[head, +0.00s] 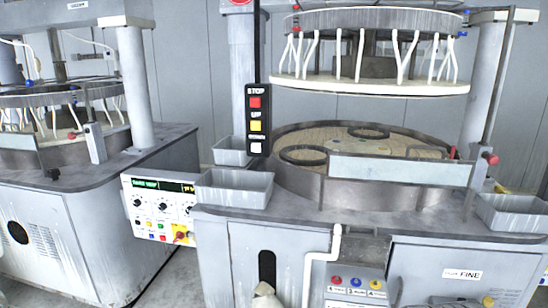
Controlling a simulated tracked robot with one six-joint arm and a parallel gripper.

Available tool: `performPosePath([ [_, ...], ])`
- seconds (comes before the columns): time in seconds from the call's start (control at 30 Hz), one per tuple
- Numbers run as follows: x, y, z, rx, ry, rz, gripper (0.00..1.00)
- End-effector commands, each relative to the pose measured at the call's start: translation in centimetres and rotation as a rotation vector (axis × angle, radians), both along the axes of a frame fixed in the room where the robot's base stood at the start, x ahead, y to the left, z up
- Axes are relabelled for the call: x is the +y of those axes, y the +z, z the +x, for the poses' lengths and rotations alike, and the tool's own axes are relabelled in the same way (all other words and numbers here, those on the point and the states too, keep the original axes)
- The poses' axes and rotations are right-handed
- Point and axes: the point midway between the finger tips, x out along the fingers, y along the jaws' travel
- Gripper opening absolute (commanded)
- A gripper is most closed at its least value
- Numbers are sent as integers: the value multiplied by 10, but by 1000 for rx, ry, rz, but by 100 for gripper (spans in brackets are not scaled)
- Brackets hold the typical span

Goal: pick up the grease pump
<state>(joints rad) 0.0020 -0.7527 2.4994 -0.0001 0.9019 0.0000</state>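I cannot make out a grease pump in the head view. A pale, lumpy object (265,298) is cut off by the bottom edge, in front of the middle machine's cabinet, and I cannot tell what it is. My gripper is not in view.
A polishing machine (300,222) marked FINE fills the middle and right, with grey trays (234,188) on its top and a hanging STOP/UP/DOWN button box (256,120). A second machine (60,215) stands left. A control panel (160,210) sits between them. Little floor shows.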

Motion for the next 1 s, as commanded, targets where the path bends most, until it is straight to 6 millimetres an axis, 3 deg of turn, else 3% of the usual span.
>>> performPosePath([
  [0.2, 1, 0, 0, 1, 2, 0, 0],
  [0.67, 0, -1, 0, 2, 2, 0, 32],
  [1.0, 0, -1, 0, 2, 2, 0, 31],
])
